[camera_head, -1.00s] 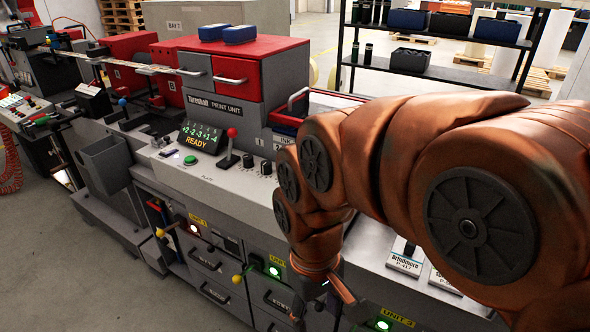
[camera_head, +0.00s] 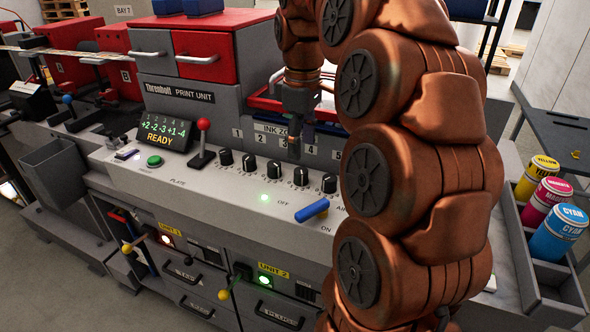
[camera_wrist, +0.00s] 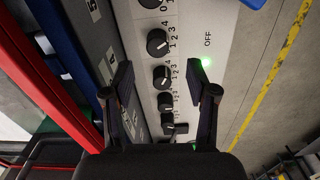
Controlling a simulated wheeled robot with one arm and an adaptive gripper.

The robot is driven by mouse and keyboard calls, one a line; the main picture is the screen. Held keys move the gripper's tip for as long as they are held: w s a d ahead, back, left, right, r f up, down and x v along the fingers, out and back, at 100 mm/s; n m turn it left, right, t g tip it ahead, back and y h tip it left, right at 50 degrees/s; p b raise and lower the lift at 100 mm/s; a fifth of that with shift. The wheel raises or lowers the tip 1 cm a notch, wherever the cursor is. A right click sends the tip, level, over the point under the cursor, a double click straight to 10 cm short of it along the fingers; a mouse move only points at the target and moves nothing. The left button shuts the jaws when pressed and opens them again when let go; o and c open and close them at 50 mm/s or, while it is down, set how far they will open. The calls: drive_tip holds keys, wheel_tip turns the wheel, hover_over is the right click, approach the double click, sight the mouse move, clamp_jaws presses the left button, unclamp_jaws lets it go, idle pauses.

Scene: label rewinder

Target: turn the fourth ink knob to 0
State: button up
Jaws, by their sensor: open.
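The fourth ink knob (camera_head: 300,176) is a black round knob in a row of five on the sloped grey panel. In the wrist view the fourth knob (camera_wrist: 157,42) lies just beyond the fingertips, with printed numbers beside it; its exact setting is hard to read. My gripper (camera_head: 294,152) is above the row, pointing down near the fourth knob. In the wrist view my gripper (camera_wrist: 160,73) is open and empty, with the third knob (camera_wrist: 161,76) showing between its fingers. The display (camera_head: 166,133) reads +2 -2 -3 +1 -4 and READY.
The fifth knob (camera_head: 330,183) stands close beside the fourth. A blue-handled switch (camera_head: 312,210) is in front, and a red-ball lever (camera_head: 203,138) stands left. The raised ledge with number labels (camera_head: 262,141) rises behind the knobs. Ink cans (camera_head: 559,232) stand at right.

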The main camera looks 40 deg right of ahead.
sight(302, 170)
drive_tip(key=shift+w+d+f, duration=0.1)
drive_tip(key=shift+d+f, duration=0.05)
drive_tip(key=shift+d, duration=0.05)
drive_tip(key=shift+f+p, duration=0.85)
drive_tip(key=shift+f, duration=2.9)
drive_tip(key=shift+c, duration=0.4)
clamp_jaws()
